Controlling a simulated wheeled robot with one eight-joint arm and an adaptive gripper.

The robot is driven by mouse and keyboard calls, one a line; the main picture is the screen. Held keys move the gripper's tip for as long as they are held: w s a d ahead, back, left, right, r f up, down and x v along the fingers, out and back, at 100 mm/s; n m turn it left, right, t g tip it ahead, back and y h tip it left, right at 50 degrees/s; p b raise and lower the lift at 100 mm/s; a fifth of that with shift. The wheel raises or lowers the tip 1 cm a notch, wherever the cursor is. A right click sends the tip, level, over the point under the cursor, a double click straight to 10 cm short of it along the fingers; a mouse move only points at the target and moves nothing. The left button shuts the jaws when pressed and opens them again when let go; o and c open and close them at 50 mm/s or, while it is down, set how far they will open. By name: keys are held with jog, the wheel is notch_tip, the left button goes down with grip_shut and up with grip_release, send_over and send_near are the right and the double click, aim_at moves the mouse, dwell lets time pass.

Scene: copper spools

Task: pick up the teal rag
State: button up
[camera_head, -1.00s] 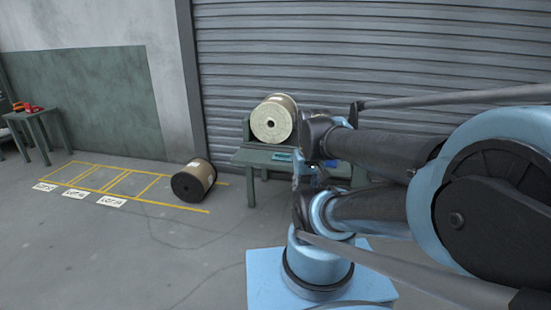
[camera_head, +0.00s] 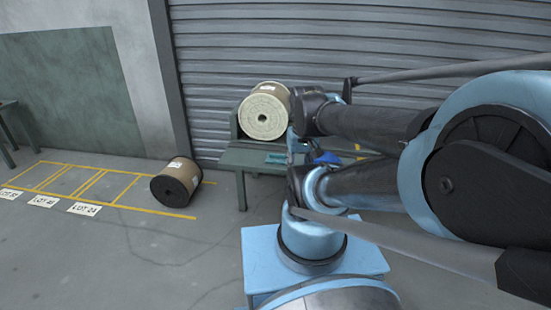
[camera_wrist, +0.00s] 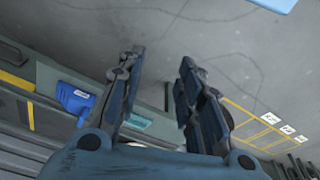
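The teal rag (camera_head: 276,158) lies flat on the green bench (camera_head: 240,157), in front of a large pale spool. In the wrist view the rag (camera_wrist: 140,121) shows between the finger bases, partly covered by a finger. My gripper (camera_wrist: 160,65) is open, with two dark blue fingers apart and nothing between their tips. It points at bare floor in the wrist view and is apart from the rag. In the head view my arm hides part of the bench, and the gripper's fingers cannot be made out.
The pale spool (camera_head: 263,112) stands on the bench behind the rag. A brown and black spool (camera_head: 177,182) lies on the floor by the yellow markings. Floor to the left is open.

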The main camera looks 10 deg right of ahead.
jog(key=shift+o, duration=0.3)
jog(key=shift+w+d, duration=0.15)
jog(key=shift+d, duration=0.05)
jog(key=o, duration=0.9)
jog(key=shift+s+r, duration=0.35)
jog(key=shift+r, duration=0.1)
jog(key=shift+c, duration=0.2)
jog(key=o, duration=0.5)
jog(key=w+r+m, duration=0.1)
jog(key=w, duration=0.2)
jog(key=w+r+m, duration=0.4)
jog(key=w, duration=0.1)
jog(key=shift+w+r, duration=0.1)
jog(key=shift+w, duration=0.25)
jog(key=shift+o, duration=0.2)
jog(key=m+g, duration=0.2)
jog(key=m, duration=1.5)
send_over(278, 155)
notch_tip(278, 155, down, 11)
jog(key=f, duration=1.6)
jog(key=shift+w+f, duration=0.3)
jog(key=shift+f, duration=0.1)
